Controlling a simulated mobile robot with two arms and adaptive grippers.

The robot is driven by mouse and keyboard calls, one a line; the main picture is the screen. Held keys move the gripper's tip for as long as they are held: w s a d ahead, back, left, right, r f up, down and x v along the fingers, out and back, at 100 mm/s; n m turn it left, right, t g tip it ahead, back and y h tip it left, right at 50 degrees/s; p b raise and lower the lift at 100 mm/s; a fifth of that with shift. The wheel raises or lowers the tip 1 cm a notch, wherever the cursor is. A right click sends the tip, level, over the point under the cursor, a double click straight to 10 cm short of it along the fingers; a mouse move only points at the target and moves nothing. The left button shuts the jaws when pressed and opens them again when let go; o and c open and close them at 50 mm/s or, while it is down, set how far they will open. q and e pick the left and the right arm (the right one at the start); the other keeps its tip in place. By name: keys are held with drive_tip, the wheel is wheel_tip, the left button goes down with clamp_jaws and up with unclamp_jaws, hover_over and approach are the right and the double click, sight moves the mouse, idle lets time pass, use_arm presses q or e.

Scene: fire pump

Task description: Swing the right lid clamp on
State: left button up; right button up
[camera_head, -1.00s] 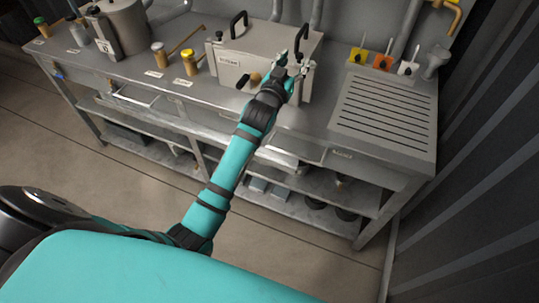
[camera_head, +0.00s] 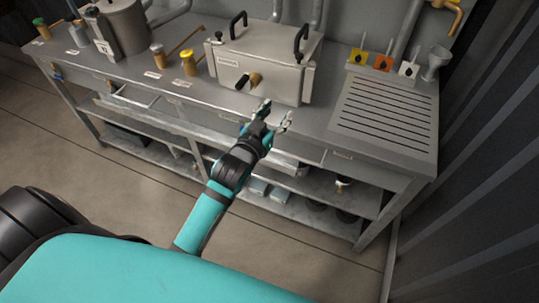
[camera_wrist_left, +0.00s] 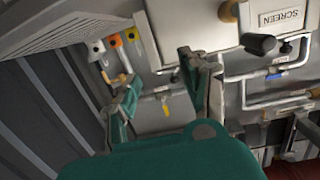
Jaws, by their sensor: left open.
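The grey metal box (camera_head: 260,75) stands on the steel bench with its lid down and two black handles on top. A pale upright piece at its front right corner looks like the right lid clamp (camera_head: 309,82); its exact position is too small to tell. A small dark knob (camera_head: 218,36) shows at the lid's left end. My left gripper (camera_head: 275,115) is open and empty, in front of and below the box's right part, apart from it. In the left wrist view its fingers (camera_wrist_left: 165,95) are spread, with the box (camera_wrist_left: 190,30) beyond them. My right gripper is not in view.
A black handle (camera_head: 242,82) juts from the box front. A ribbed drainboard (camera_head: 385,110) lies to the right, with yellow, orange and white tagged items (camera_head: 383,62) and a funnel (camera_head: 437,62) behind. A pot (camera_head: 122,28) and yellow-capped jar (camera_head: 188,66) stand left.

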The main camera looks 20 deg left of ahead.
sight(275, 151)
use_arm(q)
drive_tip(key=s+f+g, duration=0.1)
drive_tip(key=f, duration=0.3)
drive_tip(key=s+f+g, duration=0.1)
drive_tip(key=f, duration=0.4)
drive_tip(key=s+f+p, duration=0.1)
drive_tip(key=f, duration=0.4)
drive_tip(key=shift+a+f+m+g+h, duration=0.2)
drive_tip(key=shift+m+g+h, duration=0.1)
drive_tip(key=shift+g+h, duration=0.1)
drive_tip(key=shift+s+r, duration=0.1)
